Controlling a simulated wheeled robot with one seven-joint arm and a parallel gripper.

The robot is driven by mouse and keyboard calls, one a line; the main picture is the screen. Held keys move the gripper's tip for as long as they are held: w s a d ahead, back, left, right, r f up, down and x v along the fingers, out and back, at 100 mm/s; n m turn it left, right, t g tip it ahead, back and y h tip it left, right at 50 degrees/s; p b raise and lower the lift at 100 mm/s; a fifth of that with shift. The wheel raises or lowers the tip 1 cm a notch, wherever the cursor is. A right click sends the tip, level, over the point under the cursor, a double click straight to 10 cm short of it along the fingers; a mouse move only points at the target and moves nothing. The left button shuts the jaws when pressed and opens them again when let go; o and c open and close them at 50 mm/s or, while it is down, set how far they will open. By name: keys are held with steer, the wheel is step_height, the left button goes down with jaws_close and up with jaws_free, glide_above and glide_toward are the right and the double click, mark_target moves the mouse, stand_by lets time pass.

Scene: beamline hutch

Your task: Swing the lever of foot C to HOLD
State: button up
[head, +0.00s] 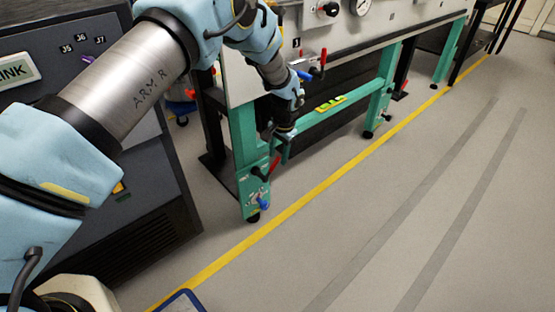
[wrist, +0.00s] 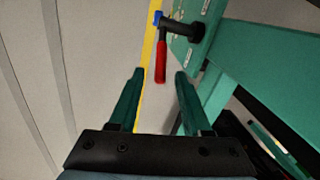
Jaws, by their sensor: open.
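A lever with a red grip (wrist: 160,64) and a black pivot (wrist: 196,32) is mounted on a green foot plate (wrist: 187,52) with small white labels, too small to read. The lever also shows in the head view (head: 274,165), on the green foot (head: 250,188) of the near table leg. I cannot read a foot letter. My gripper (wrist: 159,75) is open and empty, with green fingers. In the wrist view the red grip's lower end lies between the fingertips; I cannot tell how far beyond them it is. In the head view my gripper (head: 281,148) is just above the lever.
A blue part (head: 263,203) sits low on the same foot. A green crossbar (head: 325,115) runs back to another leg (head: 380,98). A dark cabinet (head: 120,205) stands at left. The floor right of the yellow line (head: 325,184) is clear.

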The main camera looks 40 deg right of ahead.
step_height(320, 180, up, 8)
steer(key=s, duration=0.1)
steer(key=shift+f+p, duration=0.25)
steer(key=shift+p, duration=0.2)
steer(key=shift+s, duration=0.1)
